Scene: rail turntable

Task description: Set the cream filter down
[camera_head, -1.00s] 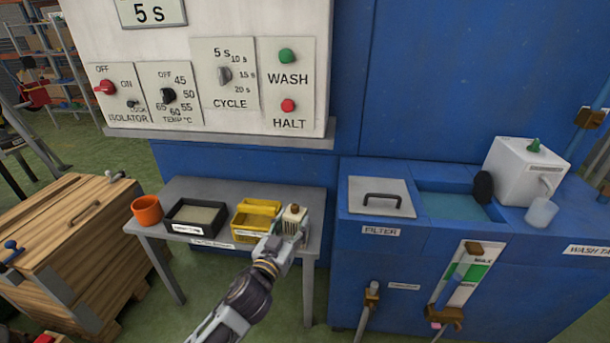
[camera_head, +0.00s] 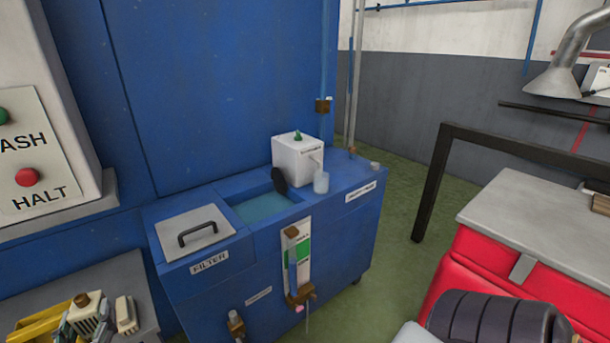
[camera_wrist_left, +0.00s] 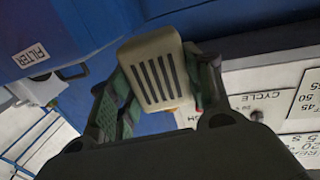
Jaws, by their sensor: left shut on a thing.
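The cream filter (camera_head: 89,311) is a small block with a brown knob on top, at the lower left of the head view. In the left wrist view the filter (camera_wrist_left: 153,68) shows its face with several dark slots. My left gripper (camera_head: 100,322) is shut on it, with one finger at each side in the wrist view (camera_wrist_left: 160,88). The filter is over or beside the grey side table (camera_head: 138,290); whether it touches the table is hidden.
The blue wash tank has a closed grey lid (camera_head: 196,233) above a FILTER label, and open liquid (camera_head: 262,207) beside it. A white box (camera_head: 297,158) and a clear cup (camera_head: 321,182) stand on its far end. A yellow tray (camera_head: 40,324) sits left of the filter.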

